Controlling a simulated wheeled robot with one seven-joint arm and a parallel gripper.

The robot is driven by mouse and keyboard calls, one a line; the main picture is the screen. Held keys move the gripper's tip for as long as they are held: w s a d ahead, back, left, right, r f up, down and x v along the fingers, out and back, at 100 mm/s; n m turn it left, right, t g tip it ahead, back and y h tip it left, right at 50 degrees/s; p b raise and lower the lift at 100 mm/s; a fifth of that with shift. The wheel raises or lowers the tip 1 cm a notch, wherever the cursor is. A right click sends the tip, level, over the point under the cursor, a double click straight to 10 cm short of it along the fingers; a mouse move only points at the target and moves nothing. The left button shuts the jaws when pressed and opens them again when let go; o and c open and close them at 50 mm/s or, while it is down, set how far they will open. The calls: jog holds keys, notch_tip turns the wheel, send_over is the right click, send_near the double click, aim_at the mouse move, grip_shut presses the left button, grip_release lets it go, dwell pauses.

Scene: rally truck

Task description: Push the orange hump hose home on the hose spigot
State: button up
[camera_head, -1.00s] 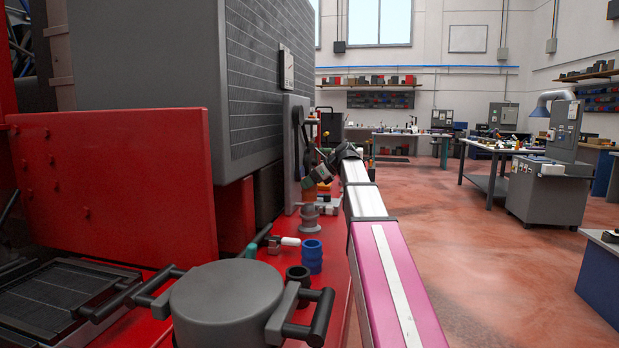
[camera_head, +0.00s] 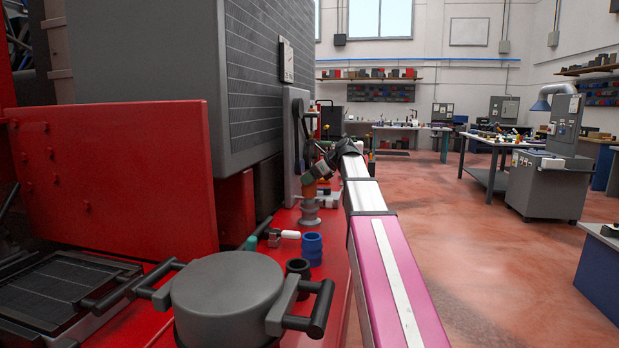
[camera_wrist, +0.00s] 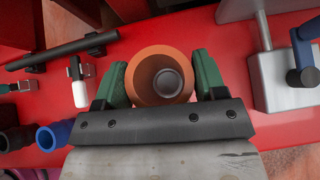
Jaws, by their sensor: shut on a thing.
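My gripper (camera_wrist: 162,82) is shut on the orange hump hose (camera_wrist: 150,58), with a green finger on each side of it. The wrist view looks down through the hose's open bore. The grey round end of the hose spigot (camera_wrist: 169,83) shows inside the bore, a little off its middle. In the head view the hose (camera_head: 309,188) is upright and directly above the grey spigot (camera_head: 309,213), which stands on the red deck. The two look in line and close together. I cannot tell whether the hose touches the spigot or how far it overlaps it.
A blue hose piece (camera_head: 312,247) and a black ring (camera_head: 298,268) stand nearer on the red deck (camera_head: 335,262). A white-tipped fitting (camera_head: 289,235) lies to their left. A grey upright bracket (camera_head: 294,145) stands close behind the spigot. A large grey lidded pot (camera_head: 228,285) fills the foreground.

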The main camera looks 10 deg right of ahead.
aim_at(310, 188)
jog(key=shift+f, duration=2.15)
jog(key=o, duration=1)
